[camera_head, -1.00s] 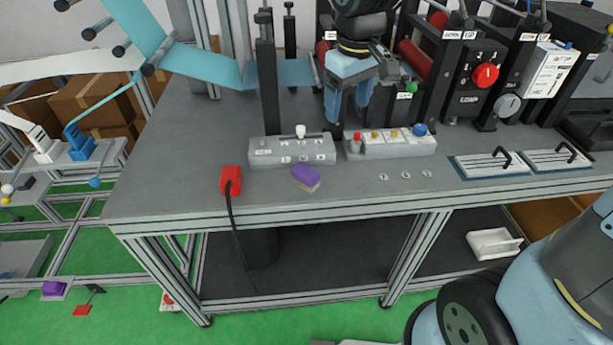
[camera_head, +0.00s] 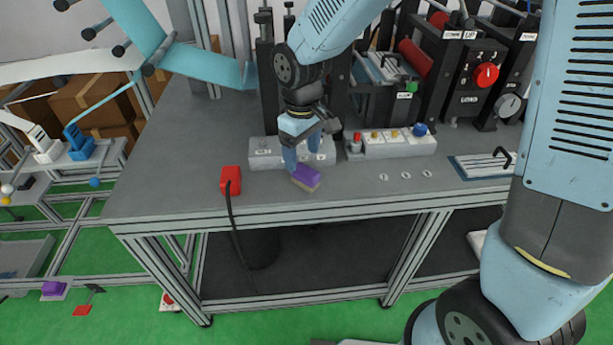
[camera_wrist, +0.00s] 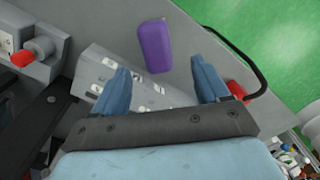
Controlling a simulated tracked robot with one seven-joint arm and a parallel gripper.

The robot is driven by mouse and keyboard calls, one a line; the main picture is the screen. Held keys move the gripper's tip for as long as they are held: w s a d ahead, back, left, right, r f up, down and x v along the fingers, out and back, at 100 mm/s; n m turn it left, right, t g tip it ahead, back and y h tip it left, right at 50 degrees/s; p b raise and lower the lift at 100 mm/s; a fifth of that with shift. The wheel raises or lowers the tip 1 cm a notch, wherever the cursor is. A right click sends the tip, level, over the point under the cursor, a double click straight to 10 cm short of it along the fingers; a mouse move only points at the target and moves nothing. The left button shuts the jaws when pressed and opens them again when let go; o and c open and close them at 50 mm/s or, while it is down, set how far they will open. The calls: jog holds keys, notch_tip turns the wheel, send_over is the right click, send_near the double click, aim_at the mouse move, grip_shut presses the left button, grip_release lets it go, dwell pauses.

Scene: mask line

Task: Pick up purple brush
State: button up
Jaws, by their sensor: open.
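The purple brush (camera_head: 306,176) has a purple top and a pale yellowish underside. It lies on the grey table (camera_head: 140,195) near the front edge, just in front of a grey control box. My gripper (camera_head: 302,168) is above and behind it, with its two blue fingers pointing down. In the wrist view the purple brush (camera_wrist: 154,46) lies beyond the fingertips, between their lines. My gripper (camera_wrist: 160,78) is open there, and nothing is between its fingers. In the head view the fingers overlap the control box and come close to the brush.
The grey control box (camera_head: 262,154) is right behind the brush and under my gripper. A red block (camera_head: 230,180) with a black cable stands to the left. A button panel (camera_head: 395,145) stands to the right. Another purple item (camera_head: 54,288) sits low at the far left.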

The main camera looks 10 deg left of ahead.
aim_at(306, 169)
jog(key=shift+d+f, duration=0.2)
jog(key=shift+f, duration=1.35)
jog(key=shift+d+f, duration=0.2)
jog(key=shift+f, duration=1.3)
jog(key=c, duration=1.2)
jog(key=shift+o, duration=0.2)
jog(key=shift+r, duration=0.1)
